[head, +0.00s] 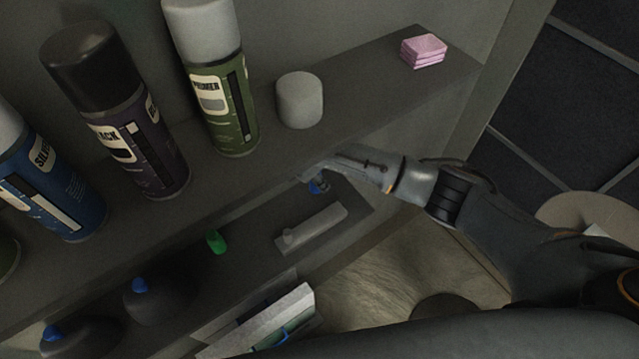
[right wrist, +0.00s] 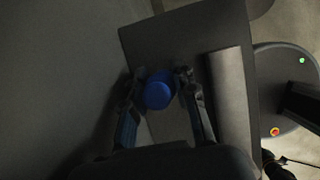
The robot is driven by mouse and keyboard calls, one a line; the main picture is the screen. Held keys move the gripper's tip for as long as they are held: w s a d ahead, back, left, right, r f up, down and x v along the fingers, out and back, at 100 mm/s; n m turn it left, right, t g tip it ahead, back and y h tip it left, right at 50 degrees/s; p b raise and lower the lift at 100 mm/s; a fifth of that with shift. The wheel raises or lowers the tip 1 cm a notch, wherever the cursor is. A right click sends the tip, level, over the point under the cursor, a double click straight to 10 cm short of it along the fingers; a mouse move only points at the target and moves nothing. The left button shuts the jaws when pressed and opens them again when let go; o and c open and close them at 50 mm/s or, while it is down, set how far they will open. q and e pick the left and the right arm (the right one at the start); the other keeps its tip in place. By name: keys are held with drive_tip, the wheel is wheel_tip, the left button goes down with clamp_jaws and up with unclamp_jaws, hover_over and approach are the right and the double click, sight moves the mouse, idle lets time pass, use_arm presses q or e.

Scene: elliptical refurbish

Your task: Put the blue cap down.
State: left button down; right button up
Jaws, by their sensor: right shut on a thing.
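The blue cap (head: 318,187) is small and partly hidden by my right gripper (head: 314,176) in the head view. The right gripper is shut on it, above the right part of the lower shelf (head: 252,262). In the right wrist view the round blue cap (right wrist: 158,93) sits between the two fingers of my right gripper (right wrist: 161,80). A grey shelf surface lies beneath it. Whether the cap touches that surface I cannot tell. My left gripper is not in view.
A grey bar-shaped object (head: 318,229) and a green cap (head: 215,241) are on the lower shelf. Dark rounded things with blue tops (head: 140,286) stand farther left. The upper shelf holds several spray cans (head: 222,100), a white cap (head: 300,100) and pink sponges (head: 423,50).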

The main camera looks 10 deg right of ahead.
drive_tip(key=shift+d+f, duration=0.15)
drive_tip(key=shift+f, duration=0.6)
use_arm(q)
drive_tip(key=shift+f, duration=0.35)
use_arm(e)
drive_tip(key=shift+d, duration=0.1)
drive_tip(key=shift+s, duration=0.1)
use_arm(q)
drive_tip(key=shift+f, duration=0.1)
use_arm(e)
drive_tip(key=o, duration=0.7)
drive_tip(key=shift+o, duration=0.2)
